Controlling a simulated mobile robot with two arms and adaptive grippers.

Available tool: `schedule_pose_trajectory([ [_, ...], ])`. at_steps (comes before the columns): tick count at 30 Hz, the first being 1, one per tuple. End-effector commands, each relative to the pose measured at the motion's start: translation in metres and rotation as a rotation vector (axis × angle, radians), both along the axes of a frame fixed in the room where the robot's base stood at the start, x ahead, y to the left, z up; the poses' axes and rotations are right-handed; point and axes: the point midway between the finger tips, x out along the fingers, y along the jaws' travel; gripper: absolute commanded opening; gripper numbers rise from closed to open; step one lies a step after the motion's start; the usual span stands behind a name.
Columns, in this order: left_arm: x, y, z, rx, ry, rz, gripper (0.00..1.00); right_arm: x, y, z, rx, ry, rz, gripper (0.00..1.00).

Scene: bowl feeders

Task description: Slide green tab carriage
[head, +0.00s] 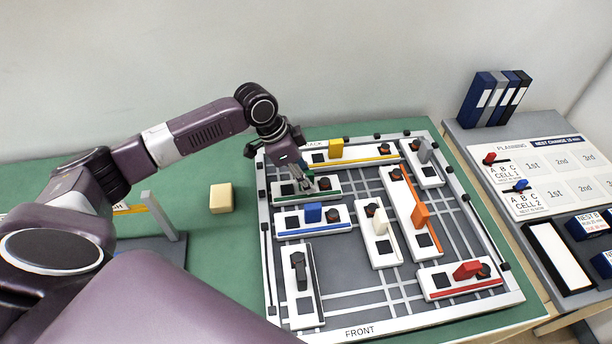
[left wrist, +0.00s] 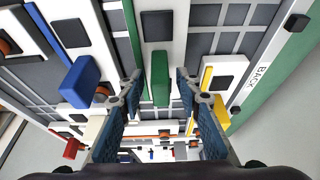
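The green tab carriage (head: 288,195) is a white block with a green stripe and dark squares, at the back left of the board (head: 335,323). My left gripper (head: 304,184) is down over it and hides most of its tab in the head view. In the left wrist view the upright green tab (left wrist: 161,78) stands between the two fingers of my left gripper (left wrist: 160,88). The fingers are open, with a gap seen on both sides of the tab. My right gripper is not in view.
The blue tab carriage (head: 313,213) lies just in front, and the yellow tab carriage (head: 336,148) just behind. White, orange, grey, black and red tab carriages share the board. A loose tan block (head: 221,198) lies left of the board. Bare grey board shows at the front middle.

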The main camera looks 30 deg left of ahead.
Motion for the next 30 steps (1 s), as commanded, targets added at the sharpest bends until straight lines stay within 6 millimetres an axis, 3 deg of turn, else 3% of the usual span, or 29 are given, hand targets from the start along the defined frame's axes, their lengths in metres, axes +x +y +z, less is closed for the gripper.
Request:
schedule_pose_trajectory([
  [1,0.0,0.0,0.0,0.0,0.0,0.0,0.25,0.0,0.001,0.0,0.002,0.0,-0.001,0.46],
  [8,0.0,0.0,0.0,0.0,0.0,0.0,0.0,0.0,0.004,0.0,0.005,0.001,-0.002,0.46],
  [20,0.003,-0.003,0.001,-0.002,-0.001,0.0,0.0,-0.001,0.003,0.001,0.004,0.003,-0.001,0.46],
  [30,0.044,-0.058,0.003,-0.006,-0.003,0.001,0.0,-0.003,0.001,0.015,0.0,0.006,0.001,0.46],
])
